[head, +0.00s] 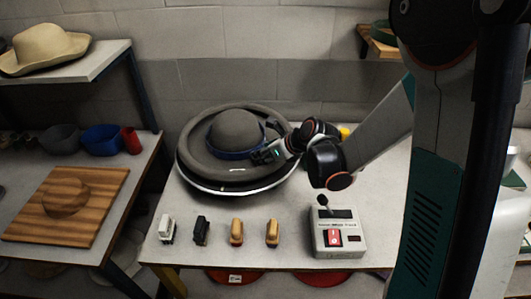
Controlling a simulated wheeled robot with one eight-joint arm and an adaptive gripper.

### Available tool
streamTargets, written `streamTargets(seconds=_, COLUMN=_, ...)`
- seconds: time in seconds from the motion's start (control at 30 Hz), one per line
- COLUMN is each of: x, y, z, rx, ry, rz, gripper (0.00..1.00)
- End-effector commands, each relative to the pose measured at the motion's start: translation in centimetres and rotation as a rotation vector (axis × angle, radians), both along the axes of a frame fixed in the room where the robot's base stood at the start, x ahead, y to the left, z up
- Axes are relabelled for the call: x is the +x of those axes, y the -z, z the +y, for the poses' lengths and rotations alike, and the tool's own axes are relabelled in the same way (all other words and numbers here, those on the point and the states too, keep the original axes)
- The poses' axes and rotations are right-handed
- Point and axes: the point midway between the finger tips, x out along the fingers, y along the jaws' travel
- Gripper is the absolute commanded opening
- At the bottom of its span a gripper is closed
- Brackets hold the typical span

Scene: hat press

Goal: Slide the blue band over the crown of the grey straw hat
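The grey straw hat (238,127) sits brim down on the table at the back, with its crown upright. The blue band (226,154) shows around the lower front of the crown, just above the brim. Its far side is hidden behind the crown. My gripper (264,155) is at the right front of the crown, against the band's right end as seen from here. The fingers are small and dark, so I cannot tell whether they are shut on the band.
A control box (338,234) with a red switch and a lever stands at the front right. Several small blocks or brushes (237,231) line the table's front edge. A side table at left holds a wooden board (108,205) and bowls (101,139). Free table lies between hat and blocks.

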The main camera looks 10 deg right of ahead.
Motion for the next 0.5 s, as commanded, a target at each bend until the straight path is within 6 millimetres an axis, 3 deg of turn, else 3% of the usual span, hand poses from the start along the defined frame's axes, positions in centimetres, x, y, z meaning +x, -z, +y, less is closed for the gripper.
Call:
streamTargets(seconds=0.07, x=-0.24, y=0.38, z=-0.13, rx=-0.008, ry=-0.004, rz=0.006, gripper=0.26)
streamTargets(seconds=0.1, x=-0.25, y=0.39, z=-0.12, rx=-0.008, ry=-0.004, rz=0.006, gripper=0.45)
streamTargets(seconds=0.2, x=-0.27, y=0.43, z=-0.13, rx=-0.009, ry=-0.005, rz=0.007, gripper=0.66)
streamTargets(seconds=0.5, x=-0.18, y=0.28, z=-0.09, rx=-0.005, ry=-0.003, rz=0.005, gripper=0.66)
